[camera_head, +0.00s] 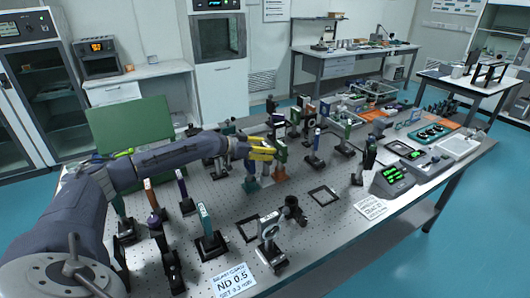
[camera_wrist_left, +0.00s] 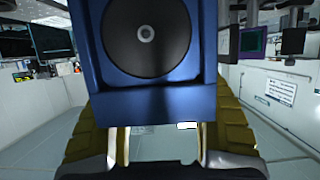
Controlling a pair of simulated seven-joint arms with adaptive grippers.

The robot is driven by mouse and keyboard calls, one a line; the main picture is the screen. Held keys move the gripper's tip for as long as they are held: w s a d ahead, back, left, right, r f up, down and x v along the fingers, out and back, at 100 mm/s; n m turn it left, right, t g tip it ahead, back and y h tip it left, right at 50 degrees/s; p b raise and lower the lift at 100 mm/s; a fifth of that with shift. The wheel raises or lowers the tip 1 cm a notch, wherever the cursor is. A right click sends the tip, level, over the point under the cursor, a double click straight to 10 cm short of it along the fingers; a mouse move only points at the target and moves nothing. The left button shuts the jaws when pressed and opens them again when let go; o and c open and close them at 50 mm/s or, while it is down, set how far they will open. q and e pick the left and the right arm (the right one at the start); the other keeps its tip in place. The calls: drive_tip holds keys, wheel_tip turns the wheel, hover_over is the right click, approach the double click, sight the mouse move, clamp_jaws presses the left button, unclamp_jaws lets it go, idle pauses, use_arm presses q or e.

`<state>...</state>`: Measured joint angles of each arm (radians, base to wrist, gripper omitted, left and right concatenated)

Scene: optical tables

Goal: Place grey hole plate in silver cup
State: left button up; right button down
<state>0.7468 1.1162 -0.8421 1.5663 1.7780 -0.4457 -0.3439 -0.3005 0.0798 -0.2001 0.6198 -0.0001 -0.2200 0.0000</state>
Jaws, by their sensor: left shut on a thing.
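My left gripper (camera_head: 265,152), with yellow fingers, is above the middle of the optical table. It is shut on a blue block (camera_wrist_left: 160,103) that fills the upper middle of the left wrist view, between the yellow fingers. A dark round disc with a small grey ring at its centre (camera_wrist_left: 146,34) is set in the block's face. I cannot tell whether this is the grey hole plate. I cannot pick out the silver cup with certainty among the small parts. My right gripper is not in view.
The perforated optical table (camera_head: 225,190) carries several upright posts and mounts around the gripper. A white "ND 0.5" card (camera_head: 234,281) lies near the front edge.

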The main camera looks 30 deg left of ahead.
use_arm(q)
drive_tip(key=shift+s+f, duration=0.1)
drive_tip(key=shift+f, duration=0.8)
drive_tip(key=shift+s+f, duration=0.1)
drive_tip(key=shift+f, duration=0.05)
drive_tip(key=o, duration=1.4)
drive_tip(key=shift+f, duration=0.1)
drive_tip(key=shift+c, duration=0.2)
drive_tip(key=r+v, duration=0.1)
drive_tip(key=v, duration=1.1)
drive_tip(key=shift+w, duration=0.2)
drive_tip(key=shift+r, duration=0.1)
